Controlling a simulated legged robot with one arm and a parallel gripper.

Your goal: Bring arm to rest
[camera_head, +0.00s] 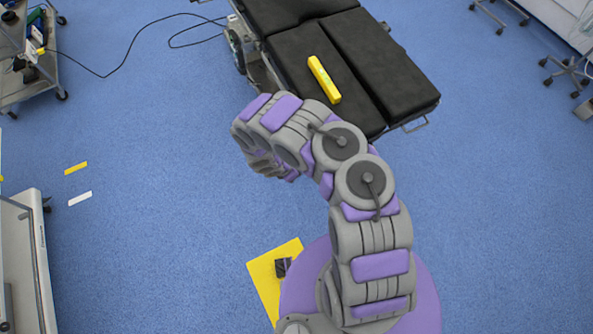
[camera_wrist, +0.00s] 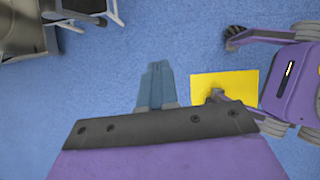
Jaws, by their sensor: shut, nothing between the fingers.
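My gripper (camera_wrist: 155,84) shows in the wrist view with its two blue-grey fingers together and nothing between them, pointing at the blue floor. In the head view my arm rises from its purple base, bends at the elbow and turns down at its far end, left of the middle. The gripper itself is hidden there behind the arm. The arm's end appears in front of the near left side of the operating table, over open floor.
The black operating table (camera_head: 386,60) stands at the top, with a yellow bar (camera_head: 324,79) on it. A yellow patch (camera_head: 264,277) lies by my base, also in the wrist view (camera_wrist: 240,84). A cart (camera_head: 18,95) and a white cabinet (camera_head: 22,245) stand left. The floor between is mostly clear.

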